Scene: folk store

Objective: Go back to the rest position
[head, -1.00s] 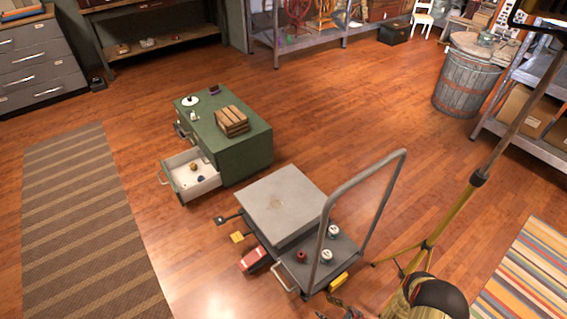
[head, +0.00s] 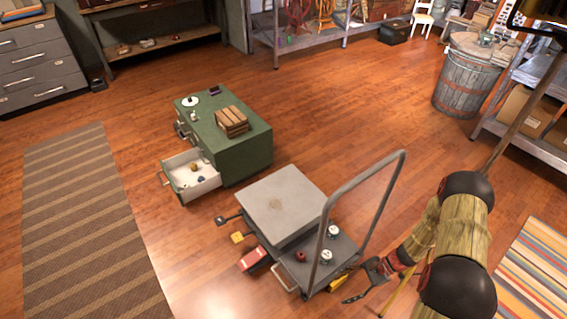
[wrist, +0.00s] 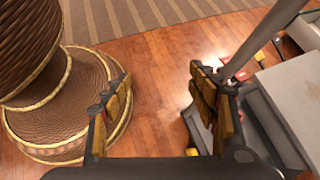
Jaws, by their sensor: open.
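My gripper (head: 367,281) is at the right side of the grey platform cart (head: 346,246), low beside its handle in the head view. In the wrist view my gripper (wrist: 160,112) has its two fingers spread wide, with only wooden floor between them. It holds nothing. My arm rises from the lower right of the head view, bent. In the wrist view the cart's handle bar (wrist: 262,38) passes close to the right finger.
A green cabinet (head: 245,155) with an open white drawer (head: 196,185) stands left of the cart. A red box (head: 254,259) and a yellow piece (head: 237,238) lie by the cart. A barrel (head: 466,80) and shelves are at right.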

